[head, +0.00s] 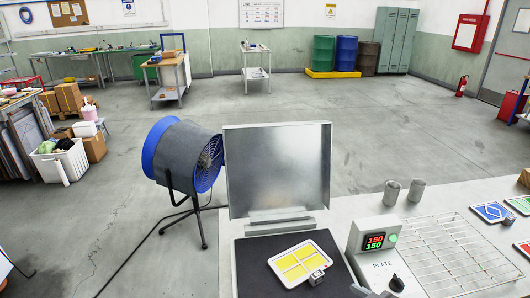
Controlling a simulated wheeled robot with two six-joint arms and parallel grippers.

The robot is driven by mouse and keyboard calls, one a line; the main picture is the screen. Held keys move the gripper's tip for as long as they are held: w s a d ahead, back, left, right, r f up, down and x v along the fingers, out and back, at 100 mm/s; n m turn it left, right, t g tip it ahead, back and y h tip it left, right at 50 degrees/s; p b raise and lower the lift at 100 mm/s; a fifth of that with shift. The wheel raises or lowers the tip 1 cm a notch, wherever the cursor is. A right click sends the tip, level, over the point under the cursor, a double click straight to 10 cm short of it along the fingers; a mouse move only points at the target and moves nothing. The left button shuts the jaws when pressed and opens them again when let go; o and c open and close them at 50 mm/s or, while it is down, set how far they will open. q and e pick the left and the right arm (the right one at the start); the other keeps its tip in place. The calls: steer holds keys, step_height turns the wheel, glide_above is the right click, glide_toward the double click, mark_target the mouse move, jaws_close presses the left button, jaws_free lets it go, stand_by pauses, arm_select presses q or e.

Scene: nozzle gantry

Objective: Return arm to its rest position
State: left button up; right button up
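Neither of my grippers shows in the head view, and no arm of mine can be clearly made out. In front of me is an open device with a dark flat plate (255,265) and an upright metal panel (278,165) behind it. A white-framed yellow pad (300,263) lies on the dark plate. A small grey metal piece (317,276) sits at the pad's near right corner.
A control box (372,245) reading 150 over 150, a wire rack (458,250), two grey cylinders (404,192) and coloured tiles (492,212) are on the bench at right. A blue drum fan (182,155) stands left of the panel. Open floor lies beyond.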

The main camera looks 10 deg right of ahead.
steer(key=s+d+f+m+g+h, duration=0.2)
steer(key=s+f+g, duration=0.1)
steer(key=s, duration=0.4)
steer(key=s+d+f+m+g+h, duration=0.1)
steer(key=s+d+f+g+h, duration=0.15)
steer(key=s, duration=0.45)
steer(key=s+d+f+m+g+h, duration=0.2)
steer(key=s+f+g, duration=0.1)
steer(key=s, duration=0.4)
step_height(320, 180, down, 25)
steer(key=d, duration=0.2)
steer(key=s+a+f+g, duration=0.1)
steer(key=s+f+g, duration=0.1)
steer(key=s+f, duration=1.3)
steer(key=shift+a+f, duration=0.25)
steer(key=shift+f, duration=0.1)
